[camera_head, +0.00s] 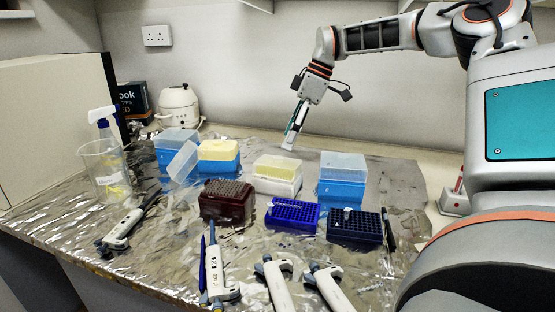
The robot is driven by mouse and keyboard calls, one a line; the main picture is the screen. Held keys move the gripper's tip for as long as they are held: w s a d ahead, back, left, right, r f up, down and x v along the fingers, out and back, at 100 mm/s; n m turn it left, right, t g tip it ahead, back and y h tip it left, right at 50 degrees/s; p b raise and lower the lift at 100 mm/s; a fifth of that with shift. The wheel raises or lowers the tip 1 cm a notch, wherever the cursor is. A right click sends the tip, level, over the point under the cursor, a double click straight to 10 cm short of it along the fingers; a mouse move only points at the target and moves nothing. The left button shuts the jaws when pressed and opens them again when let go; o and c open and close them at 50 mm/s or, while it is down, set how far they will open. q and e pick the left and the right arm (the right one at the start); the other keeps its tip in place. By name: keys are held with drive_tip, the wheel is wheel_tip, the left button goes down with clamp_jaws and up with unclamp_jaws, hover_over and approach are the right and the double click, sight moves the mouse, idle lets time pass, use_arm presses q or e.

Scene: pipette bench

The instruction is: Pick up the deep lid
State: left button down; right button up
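A clear, deep, box-shaped lid (184,161) stands tilted against the front of the left blue tip box (176,156). Other lids sit on boxes: a cloudy one (343,160) on the right blue box (341,191), and yellowish ones on the yellow box (219,163) and the white box (277,184). I cannot tell for sure which is the deep lid; the tilted one is loose. My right gripper (290,143) points down behind the white box, to the right of the tilted lid and apart from it. Its fingers are too small to read. My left gripper is out of view.
A dark red rack (226,203), a blue rack (292,215) and a navy rack (355,227) stand in the middle. Several pipettes lie along the front. A beaker with a spray bottle (104,168) stands at the left. The foil-covered bench (150,255) has bare patches.

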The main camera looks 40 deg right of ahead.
sight(281, 157)
drive_tip(key=shift+w+f, duration=0.1)
drive_tip(key=shift+f, duration=0.15)
drive_tip(key=x, duration=0.6)
drive_tip(key=shift+s+a, duration=0.25)
drive_tip(key=shift+w+a+f, duration=0.2)
drive_tip(key=shift+f, duration=0.35)
drive_tip(key=c, duration=0.9)
drive_tip(key=shift+c, duration=0.2)
